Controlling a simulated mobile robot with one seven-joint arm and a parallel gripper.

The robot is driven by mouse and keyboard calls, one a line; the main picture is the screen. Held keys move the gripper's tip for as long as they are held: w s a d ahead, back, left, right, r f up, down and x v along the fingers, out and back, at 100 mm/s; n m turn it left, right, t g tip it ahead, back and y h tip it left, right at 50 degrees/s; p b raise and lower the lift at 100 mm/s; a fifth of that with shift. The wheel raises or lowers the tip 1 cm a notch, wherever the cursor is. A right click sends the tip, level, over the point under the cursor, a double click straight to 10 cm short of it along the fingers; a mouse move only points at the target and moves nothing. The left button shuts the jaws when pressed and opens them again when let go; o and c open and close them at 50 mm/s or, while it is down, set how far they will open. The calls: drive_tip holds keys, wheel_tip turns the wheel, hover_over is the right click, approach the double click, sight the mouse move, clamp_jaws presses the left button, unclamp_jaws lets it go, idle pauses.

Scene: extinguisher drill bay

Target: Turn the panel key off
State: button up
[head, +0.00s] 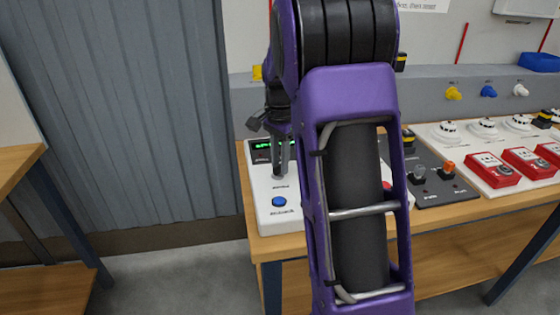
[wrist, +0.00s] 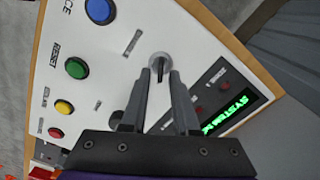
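The white control panel (head: 262,192) stands on the wooden bench in the head view and fills much of the wrist view (wrist: 120,60). Its key switch, a round grey lock with a narrow key (wrist: 160,62), shows just beyond my fingertips in the wrist view. My gripper (wrist: 160,76) points down at it, with a finger on either side and a visible gap between the tips. I cannot tell whether either finger touches the key. In the head view my gripper (head: 280,172) is low over the panel, and the key is hidden there.
The panel has a green-lit display (wrist: 230,112), a blue button (wrist: 100,10), a green button (wrist: 76,68), a yellow button (wrist: 64,107) and a red button (wrist: 55,132). A dark switch box (head: 435,185) and red call points (head: 493,170) are to the right.

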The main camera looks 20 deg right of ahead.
clamp_jaws()
drive_tip(key=shift+n, duration=0.3)
drive_tip(key=n+p, duration=0.1)
drive_tip(key=n, duration=0.1)
drive_tip(key=n+p, duration=0.2)
drive_tip(key=shift+w+a+r+n, duration=0.1)
drive_tip(key=shift+w+n, duration=0.05)
drive_tip(key=shift+n, duration=0.15)
drive_tip(key=n+p, duration=0.1)
drive_tip(key=n, duration=0.2)
drive_tip(key=n+p, duration=0.1)
drive_tip(key=n, duration=0.2)
drive_tip(key=shift+w+a+n, duration=0.15)
drive_tip(key=shift+a+n, duration=0.05)
drive_tip(key=shift+n, duration=0.1)
idle(0.4)
drive_tip(key=shift+o, duration=1.2)
unclamp_jaws()
